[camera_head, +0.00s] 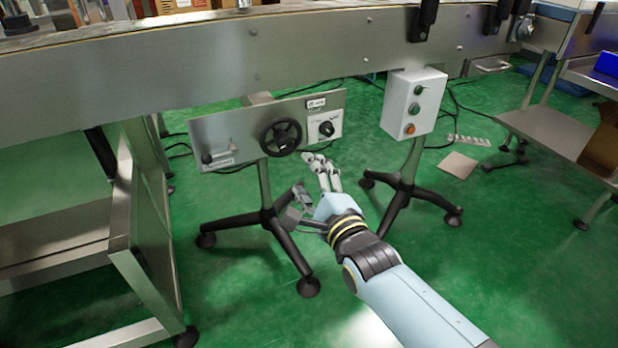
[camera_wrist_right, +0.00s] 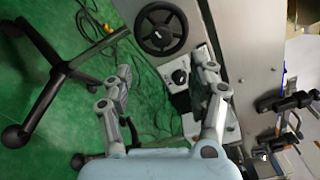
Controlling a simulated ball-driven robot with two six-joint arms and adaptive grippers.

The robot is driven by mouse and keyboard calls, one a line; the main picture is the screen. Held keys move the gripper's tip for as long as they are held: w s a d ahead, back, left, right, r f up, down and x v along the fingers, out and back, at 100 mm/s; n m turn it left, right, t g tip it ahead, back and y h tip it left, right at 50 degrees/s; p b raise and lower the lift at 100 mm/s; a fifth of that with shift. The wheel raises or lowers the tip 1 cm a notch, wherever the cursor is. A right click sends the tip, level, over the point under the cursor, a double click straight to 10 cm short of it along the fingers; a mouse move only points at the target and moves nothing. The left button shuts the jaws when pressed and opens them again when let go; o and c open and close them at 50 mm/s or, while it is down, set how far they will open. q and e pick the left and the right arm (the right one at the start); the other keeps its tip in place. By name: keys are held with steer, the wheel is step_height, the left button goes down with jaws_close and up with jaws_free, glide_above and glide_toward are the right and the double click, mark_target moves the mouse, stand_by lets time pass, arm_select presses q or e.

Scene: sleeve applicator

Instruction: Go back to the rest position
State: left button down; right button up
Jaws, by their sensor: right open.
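My right gripper (camera_head: 322,170) reaches in from the lower right in the head view, over the green floor. Its fingers are open and empty, just below and in front of the grey control panel. It also shows in the right wrist view (camera_wrist_right: 165,90) with its two fingers apart. The black handwheel (camera_head: 281,137) on the panel stands up and to the left of the fingertips. The black knob (camera_head: 326,128) on its white plate is just above them. In the wrist view the handwheel (camera_wrist_right: 161,29) and knob (camera_wrist_right: 179,76) lie beyond the fingers. My left gripper is not in view.
A white button box (camera_head: 413,102) on a black-footed stand is to the right of the panel. The steel conveyor (camera_head: 230,50) spans the top. A steel frame (camera_head: 135,200) is at left, a bench (camera_head: 545,135) at right. Cables lie on the floor.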

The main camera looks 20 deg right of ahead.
stand_by(0.4)
steer(key=s+d+f+n+g+p, duration=0.2)
steer(key=s+f+n+g+p, duration=0.1)
steer(key=s+f, duration=0.55)
steer(key=s+d+f+n+g+p, duration=0.35)
steer(key=s+f, duration=0.25)
steer(key=s, duration=0.5)
steer(key=s+d+f+n+g+p, duration=0.2)
steer(key=s+f+g, duration=0.2)
steer(key=s+f, duration=0.45)
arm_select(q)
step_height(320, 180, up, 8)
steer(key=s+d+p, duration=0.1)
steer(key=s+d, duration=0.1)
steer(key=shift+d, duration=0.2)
arm_select(e)
steer(key=s+d+f+n+g, duration=0.1)
steer(key=s+n+g, duration=0.1)
steer(key=s+n, duration=0.3)
steer(key=s+d+f+n+g+h, duration=0.1)
steer(key=s+n, duration=0.3)
steer(key=s, duration=0.8)
steer(key=s+d+f+n+g, duration=0.2)
steer(key=s+f+n+g, duration=0.1)
steer(key=s, duration=0.6)
steer(key=n+g, duration=0.1)
steer(key=n, duration=0.1)
steer(key=shift+s+n+h, duration=0.3)
steer(key=shift+n, duration=0.05)
